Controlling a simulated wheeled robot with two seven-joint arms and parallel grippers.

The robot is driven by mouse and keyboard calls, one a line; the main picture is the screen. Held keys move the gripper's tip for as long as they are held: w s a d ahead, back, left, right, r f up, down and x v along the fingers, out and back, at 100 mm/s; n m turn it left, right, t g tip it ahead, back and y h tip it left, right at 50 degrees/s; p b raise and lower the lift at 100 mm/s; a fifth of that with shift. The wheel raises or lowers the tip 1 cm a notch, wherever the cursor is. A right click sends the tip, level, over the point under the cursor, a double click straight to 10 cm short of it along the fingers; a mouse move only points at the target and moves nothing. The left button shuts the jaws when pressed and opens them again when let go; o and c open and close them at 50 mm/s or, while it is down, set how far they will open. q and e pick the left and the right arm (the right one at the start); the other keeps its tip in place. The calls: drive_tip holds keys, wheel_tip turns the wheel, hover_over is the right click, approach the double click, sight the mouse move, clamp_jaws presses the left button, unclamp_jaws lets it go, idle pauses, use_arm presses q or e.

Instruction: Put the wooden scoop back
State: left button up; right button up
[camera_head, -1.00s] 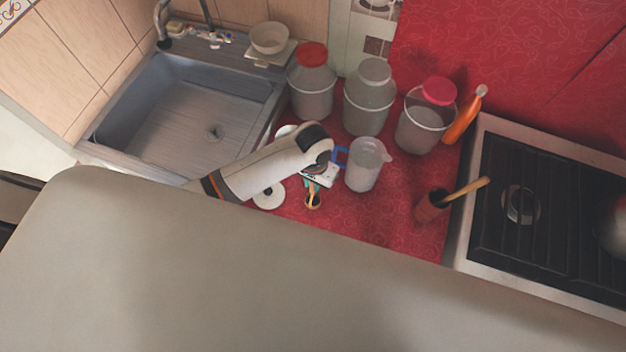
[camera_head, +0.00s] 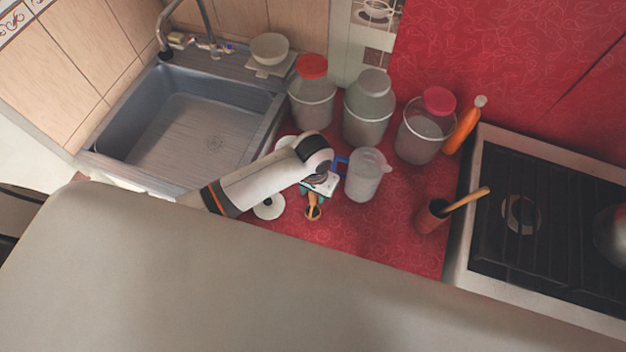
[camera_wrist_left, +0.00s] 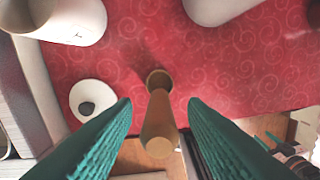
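The wooden scoop (camera_head: 313,211) is at the front of the red counter, below my left gripper in the head view. In the left wrist view the scoop (camera_wrist_left: 158,125) points away from the camera, its far round end dark inside. My left gripper (camera_head: 314,197) has teal fingers, and in the wrist view its fingertips (camera_wrist_left: 160,104) stand apart on either side of the scoop. A gap shows between the scoop and each finger, so it looks open. Whether the scoop stands or leans is hard to tell. My right gripper is not in view.
A clear jug with a blue handle (camera_head: 366,176) stands just right of my gripper; a white lid (camera_head: 268,208) lies left. A brown cup (camera_head: 432,215) holds a wooden-handled utensil. Several lidded jars (camera_head: 368,112) stand behind. Sink (camera_head: 190,125) left, stove (camera_head: 555,220) right.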

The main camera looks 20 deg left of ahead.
use_arm(q)
wheel_tip(320, 180, up, 11)
drive_tip(key=shift+f+b, duration=0.1)
drive_tip(key=shift+b, duration=0.9)
